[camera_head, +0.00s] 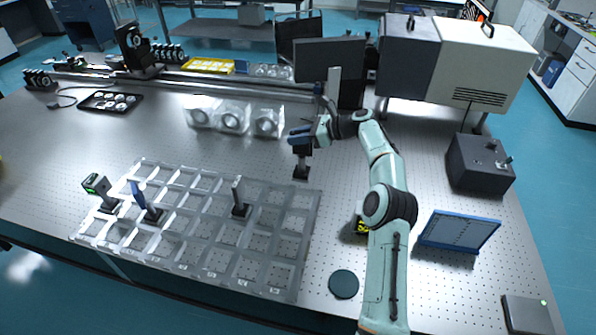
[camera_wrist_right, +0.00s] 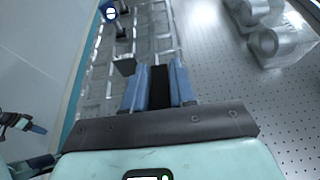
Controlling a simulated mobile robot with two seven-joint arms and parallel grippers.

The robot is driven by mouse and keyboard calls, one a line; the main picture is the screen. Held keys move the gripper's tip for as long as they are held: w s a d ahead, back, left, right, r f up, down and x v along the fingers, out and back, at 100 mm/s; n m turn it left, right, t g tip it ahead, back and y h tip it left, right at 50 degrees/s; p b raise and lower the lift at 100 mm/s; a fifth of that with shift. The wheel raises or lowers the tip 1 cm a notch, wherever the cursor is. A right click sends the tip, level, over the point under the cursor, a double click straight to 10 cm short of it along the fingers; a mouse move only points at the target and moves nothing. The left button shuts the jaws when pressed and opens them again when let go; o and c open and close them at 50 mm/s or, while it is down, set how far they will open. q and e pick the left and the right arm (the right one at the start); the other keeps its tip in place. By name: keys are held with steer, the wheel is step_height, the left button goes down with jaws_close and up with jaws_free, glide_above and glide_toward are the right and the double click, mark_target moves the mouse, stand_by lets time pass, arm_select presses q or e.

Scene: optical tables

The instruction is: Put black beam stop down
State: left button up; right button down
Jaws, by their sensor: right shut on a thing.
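My right gripper (camera_head: 303,138) is at the middle of the table, just beyond the right back corner of the clear compartment tray (camera_head: 312,205). It is shut on the black beam stop (camera_head: 301,172), whose dark post and base show below the fingers. I cannot tell whether the base touches the table. In the right wrist view the black piece (camera_wrist_right: 160,88) sits between the two blue fingers (camera_wrist_right: 160,84). At the left edge of that view is what looks like my left gripper (camera_wrist_right: 36,129); its opening is unclear.
Posted parts stand in the tray: a green-lit one (camera_head: 97,186), a blue one (camera_head: 139,195) and a grey one (camera_head: 239,197). Clear blocks with round lenses (camera_head: 232,119) stand behind it. A blue-framed panel (camera_head: 459,231) and dark box (camera_head: 480,163) are at right.

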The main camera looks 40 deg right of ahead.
mark_target(298, 168)
step_height(298, 168, down, 8)
steer(key=shift+w+f+b, duration=0.1)
steer(key=shift+f+b, duration=0.05)
steer(key=shift+b, duration=0.25)
steer(key=shift+f, duration=0.45)
step_height(298, 168, down, 4)
steer(key=shift+f, duration=0.25)
arm_select(q)
steer(key=shift+s+f, duration=0.8)
steer(key=shift+s, duration=0.2)
arm_select(e)
steer(key=shift+r, duration=0.1)
steer(key=c, duration=0.9)
jaws_free()
steer(key=shift+f, duration=0.2)
